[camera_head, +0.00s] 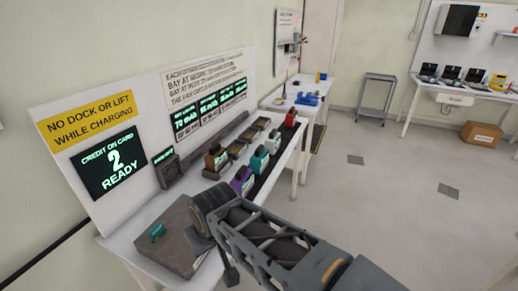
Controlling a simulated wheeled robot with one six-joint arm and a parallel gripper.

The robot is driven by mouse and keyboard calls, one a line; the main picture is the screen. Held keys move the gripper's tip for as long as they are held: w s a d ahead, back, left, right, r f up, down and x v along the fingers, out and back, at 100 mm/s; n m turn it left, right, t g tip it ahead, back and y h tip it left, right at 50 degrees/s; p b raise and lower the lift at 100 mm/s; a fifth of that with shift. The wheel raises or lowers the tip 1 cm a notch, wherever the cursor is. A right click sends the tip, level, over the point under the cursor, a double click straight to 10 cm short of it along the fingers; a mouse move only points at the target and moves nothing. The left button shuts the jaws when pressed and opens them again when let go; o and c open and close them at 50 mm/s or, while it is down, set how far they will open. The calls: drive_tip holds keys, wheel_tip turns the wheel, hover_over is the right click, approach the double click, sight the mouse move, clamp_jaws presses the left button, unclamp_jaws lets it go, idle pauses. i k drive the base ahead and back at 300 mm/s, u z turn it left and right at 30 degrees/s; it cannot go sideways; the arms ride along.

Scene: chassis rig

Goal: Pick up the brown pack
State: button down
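A brown pack (215,160) stands upright at the near end of a row of slots on the white bench on the left, below the wall panel. A purple pack (241,182) stands to its right and nearer to me. My arm reaches in from the lower right over the bench's front edge. My gripper (226,262) seems to be at the dark end of the arm, apart from the brown pack. Its fingers are too dark and partly hidden to tell open from shut.
Teal packs (259,160) and a red pack (291,118) stand farther along the row. A grey-brown box (172,243) with a small teal piece sits at the bench's near end. A cart (376,95) and cardboard box (481,135) stand farther back.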

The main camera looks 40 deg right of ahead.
sight(217, 158)
drive_tip(key=z, duration=0.05)
drive_tip(key=k, duration=0.5)
drive_tip(key=z, duration=1.55)
drive_tip(key=i, duration=1.75)
drive_tip(key=u, duration=3.15)
